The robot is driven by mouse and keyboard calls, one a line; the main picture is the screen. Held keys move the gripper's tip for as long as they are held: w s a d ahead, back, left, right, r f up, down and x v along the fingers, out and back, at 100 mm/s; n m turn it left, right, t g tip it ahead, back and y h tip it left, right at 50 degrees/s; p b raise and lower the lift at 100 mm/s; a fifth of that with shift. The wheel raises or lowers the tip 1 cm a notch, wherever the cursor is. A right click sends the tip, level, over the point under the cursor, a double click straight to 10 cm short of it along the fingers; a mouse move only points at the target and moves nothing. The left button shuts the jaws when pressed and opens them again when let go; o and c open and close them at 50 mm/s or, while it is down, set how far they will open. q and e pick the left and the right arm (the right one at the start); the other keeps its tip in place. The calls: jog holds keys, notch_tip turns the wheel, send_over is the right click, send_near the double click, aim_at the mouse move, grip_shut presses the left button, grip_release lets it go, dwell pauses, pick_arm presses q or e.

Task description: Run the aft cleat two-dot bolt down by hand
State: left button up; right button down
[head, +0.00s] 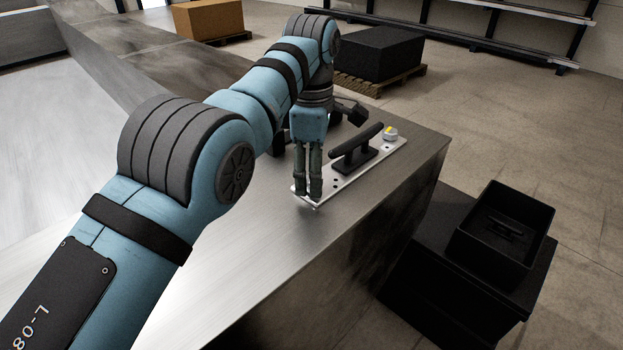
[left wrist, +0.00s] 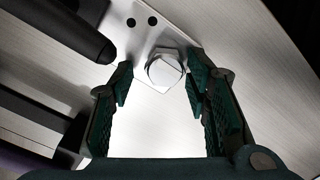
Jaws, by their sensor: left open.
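The black cleat (head: 356,150) sits on a flat metal plate (head: 353,174) on the steel deck near its right edge. My left gripper (head: 315,192) points down over the plate's near end. In the left wrist view a silver hex bolt (left wrist: 165,69) stands at the plate's end, with two dark dots on the plate beside it. The fingers of my open left gripper (left wrist: 159,78) are on either side of the bolt head, with a gap visible. The fingers hide this bolt in the head view. My right gripper is not in view.
A black open bin (head: 540,245) with a dark cleat-like part inside stands on a dark box at right, below the deck. The deck (head: 225,283) left of the plate is clear.

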pick_arm(q)
jog(key=n, duration=0.3)
jog(key=shift+w, duration=0.1)
jog(key=shift+d+n, duration=0.15)
jog(key=shift+n, duration=0.75)
jog(key=shift+s+r, duration=0.1)
jog(key=shift+s, duration=0.15)
jog(key=shift+b, duration=0.5)
